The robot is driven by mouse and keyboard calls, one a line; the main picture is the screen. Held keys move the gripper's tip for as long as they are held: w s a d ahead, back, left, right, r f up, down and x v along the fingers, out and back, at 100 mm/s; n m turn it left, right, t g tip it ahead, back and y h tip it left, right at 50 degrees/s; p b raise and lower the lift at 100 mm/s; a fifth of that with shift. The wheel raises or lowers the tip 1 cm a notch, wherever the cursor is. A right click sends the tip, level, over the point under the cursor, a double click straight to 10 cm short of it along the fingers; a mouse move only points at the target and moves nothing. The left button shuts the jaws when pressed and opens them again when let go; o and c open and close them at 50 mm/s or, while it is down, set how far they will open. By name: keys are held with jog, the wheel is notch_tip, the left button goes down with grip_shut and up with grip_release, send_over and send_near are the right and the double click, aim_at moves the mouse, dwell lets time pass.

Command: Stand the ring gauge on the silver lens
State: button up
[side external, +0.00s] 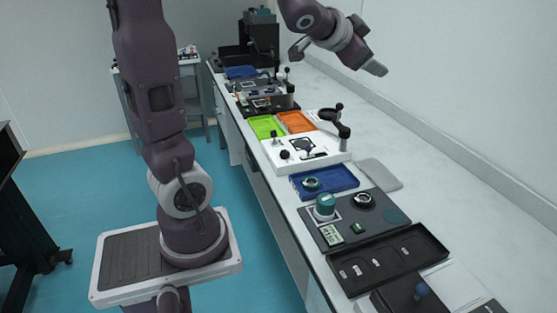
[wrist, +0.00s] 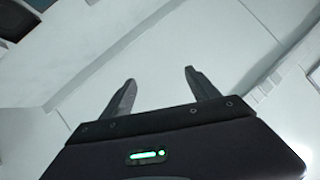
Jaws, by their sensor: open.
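A teal ring-like piece with a pale centre (side external: 311,184) lies in the blue tray. A black ring-shaped piece with a bright centre (side external: 363,200) sits on the dark board to its right. I cannot tell surely which is the ring gauge and which is the silver lens. My gripper (side external: 373,67) is high at the upper right of the side view, well clear of both pieces. In the wrist view my gripper (wrist: 160,76) shows two fingers apart with nothing between them. Neither piece shows in the wrist view.
The blue tray (side external: 340,187) stands between a white fixture with a black-topped post (side external: 342,133) and the dark board (side external: 333,243). A teal-topped cylinder (side external: 326,204) stands close by. A black compartment tray (side external: 425,248) is nearer. The pale surface at right is mostly clear.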

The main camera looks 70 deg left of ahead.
jog(key=s+d+f+g+h, duration=0.1)
jog(key=s+d+f+g, duration=0.1)
jog(key=s+d, duration=0.4)
jog(key=s+d+f+n+g+h, duration=0.1)
jog(key=s+d+f, duration=0.3)
jog(key=s, duration=0.8)
jog(key=s+d+f+n+g+h, duration=0.1)
jog(key=s+d+f+g+h, duration=0.2)
jog(key=s+d, duration=0.5)
jog(key=shift+s+f, duration=0.25)
jog(key=shift+s, duration=0.25)
